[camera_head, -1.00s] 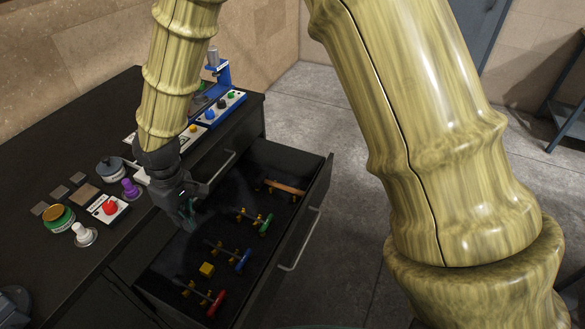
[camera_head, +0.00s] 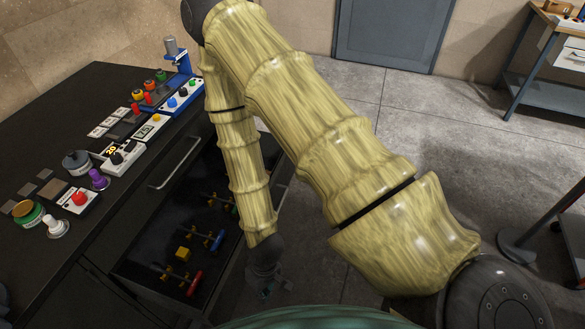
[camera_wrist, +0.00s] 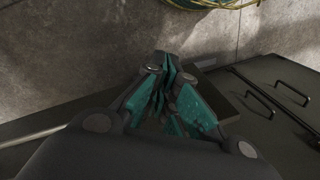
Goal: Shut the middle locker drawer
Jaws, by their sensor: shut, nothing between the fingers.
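The open drawer (camera_head: 160,245) sticks out of the dark cabinet, below a shut drawer with a bar handle (camera_head: 175,162). Several tools and a yellow block (camera_head: 183,254) lie in it. My gripper (camera_head: 266,288) is outside the drawer, beyond its front at the near right end. Its fingers are shut and empty in the wrist view (camera_wrist: 168,90). My forearm hides much of the drawer front and its far end. I cannot tell whether the gripper touches the front. Dark cabinet fronts with bar handles (camera_wrist: 262,103) show at right in the wrist view.
The black cabinet top (camera_head: 60,130) carries buttons, switches and a blue-framed device (camera_head: 177,92). Grey floor (camera_head: 420,130) lies open to the right of the cabinet. A workbench (camera_head: 555,95) stands at the far right and a grey door (camera_head: 390,35) at the back.

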